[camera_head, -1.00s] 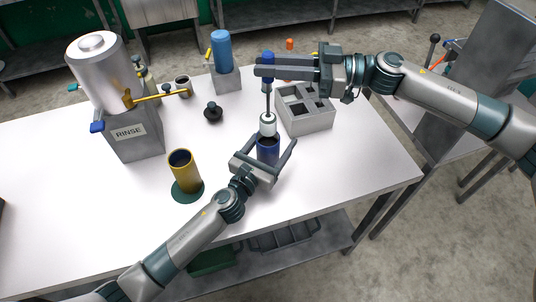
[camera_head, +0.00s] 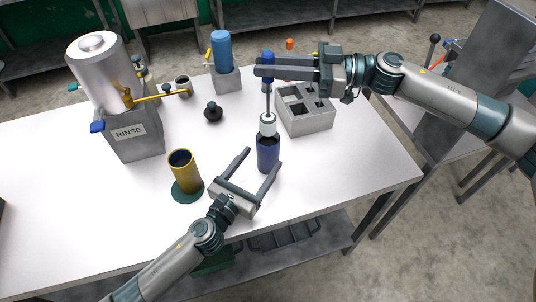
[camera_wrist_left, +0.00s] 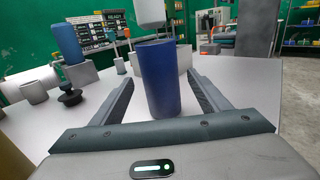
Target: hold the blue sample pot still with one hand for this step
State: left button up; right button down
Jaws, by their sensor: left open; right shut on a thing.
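The blue sample pot (camera_head: 268,156) stands upright on the white table; it also fills the middle of the left wrist view (camera_wrist_left: 161,80). My left gripper (camera_head: 258,157) is open, its fingers spread on either side in front of the pot, with clear gaps and no contact visible. My right gripper (camera_head: 259,66) is shut on a blue-handled tool (camera_head: 268,75) above the pot. The tool's thin shaft runs down to a white piece (camera_head: 268,124) at the pot's mouth. Whether that piece touches the pot's inside is hidden.
A yellow pot (camera_head: 186,178) stands on a green disc to the left. A grey divided box (camera_head: 308,122) is close behind on the right. The rinse tank (camera_head: 128,132), a black knobbed piece (camera_head: 213,113) and a blue cylinder in a grey holder (camera_head: 224,75) stand farther back.

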pick_arm(q)
jog(key=shift+v, duration=1.45)
